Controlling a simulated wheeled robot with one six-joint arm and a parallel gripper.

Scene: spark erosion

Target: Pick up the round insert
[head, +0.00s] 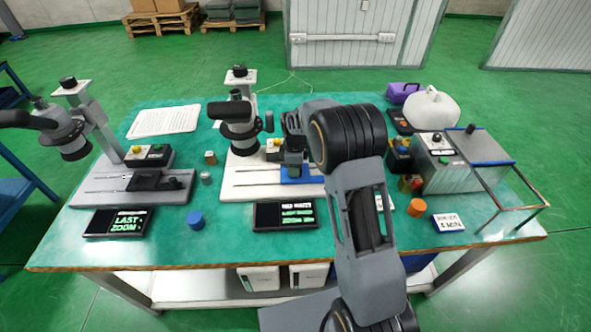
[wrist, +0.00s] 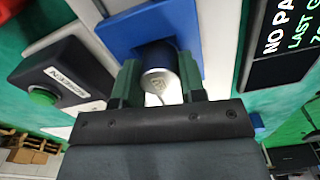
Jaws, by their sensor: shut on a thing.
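The round insert (wrist: 161,86), a short silver cylinder with a darker far part, shows in the wrist view. My gripper (wrist: 158,92) is shut on it, with one dark green finger on each side. The insert is in front of a blue fixture (wrist: 150,22); I cannot tell whether it touches it. In the head view my gripper (head: 292,165) is over the same blue fixture (head: 300,181) on the middle light base, and the insert is hidden by the gripper.
A microscope (head: 238,130) stands just left of my gripper, with a button box beside it. A display (head: 285,215) lies in front of the base. A small silver cylinder (head: 206,177) and a blue cap (head: 196,219) are to the left. A wire-framed machine (head: 480,150) stands right.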

